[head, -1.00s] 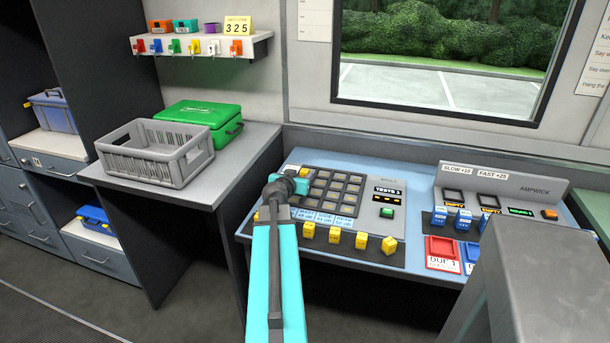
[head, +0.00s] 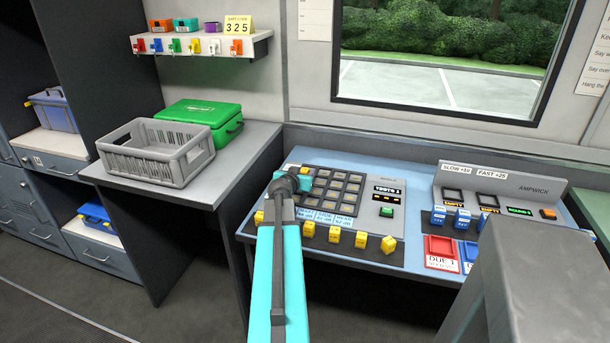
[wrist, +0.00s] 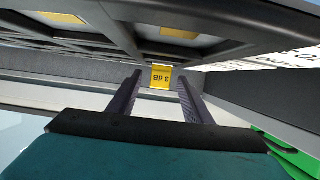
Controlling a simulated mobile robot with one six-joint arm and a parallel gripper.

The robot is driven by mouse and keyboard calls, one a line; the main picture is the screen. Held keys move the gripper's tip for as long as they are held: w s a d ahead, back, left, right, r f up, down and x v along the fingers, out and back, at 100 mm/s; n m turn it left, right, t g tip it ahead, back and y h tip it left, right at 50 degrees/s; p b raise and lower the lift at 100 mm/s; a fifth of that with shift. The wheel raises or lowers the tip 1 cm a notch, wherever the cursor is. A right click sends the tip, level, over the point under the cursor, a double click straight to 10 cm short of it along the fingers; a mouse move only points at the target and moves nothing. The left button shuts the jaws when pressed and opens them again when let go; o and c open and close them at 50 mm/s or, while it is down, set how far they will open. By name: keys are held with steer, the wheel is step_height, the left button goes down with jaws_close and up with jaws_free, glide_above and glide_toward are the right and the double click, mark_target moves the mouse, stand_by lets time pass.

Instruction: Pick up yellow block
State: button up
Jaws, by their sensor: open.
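Several yellow blocks stand in a row along the front edge of the blue console (head: 420,172). One yellow block (head: 309,229) is just right of my arm, and another yellow block (head: 259,217) is at its left edge. My arm hides part of the row and my fingers in the head view. In the wrist view my gripper (wrist: 159,80) is open. A yellow block marked "3 dB" (wrist: 161,76) shows upside down between its two dark fingertips. I see gaps to both fingers, and it is not held. How far ahead it lies is hard to tell.
A panel of square keys (head: 335,190) lies behind the row. A red tray (head: 440,250) and blue blocks (head: 462,219) are to the right. A grey crate (head: 150,165) and green case (head: 200,115) stand on the left counter.

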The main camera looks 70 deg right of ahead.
steer(key=shift+c, duration=0.4)
steer(key=c, duration=1.1)
steer(key=shift+o, duration=0.2)
steer(key=shift+r, duration=0.15)
steer(key=shift+r, duration=1.2)
steer(key=a, duration=0.2)
steer(key=s+a+r+b, duration=0.1)
steer(key=a, duration=0.2)
steer(key=s+a+b, duration=0.1)
steer(key=a, duration=0.2)
steer(key=shift+r, duration=0.25)
steer(key=shift+d+f+b, duration=0.1)
steer(key=shift+b, duration=0.7)
steer(key=shift+b, duration=0.4)
steer(key=b, duration=0.4)
steer(key=shift+s+a, duration=0.15)
steer(key=shift+a, duration=0.1)
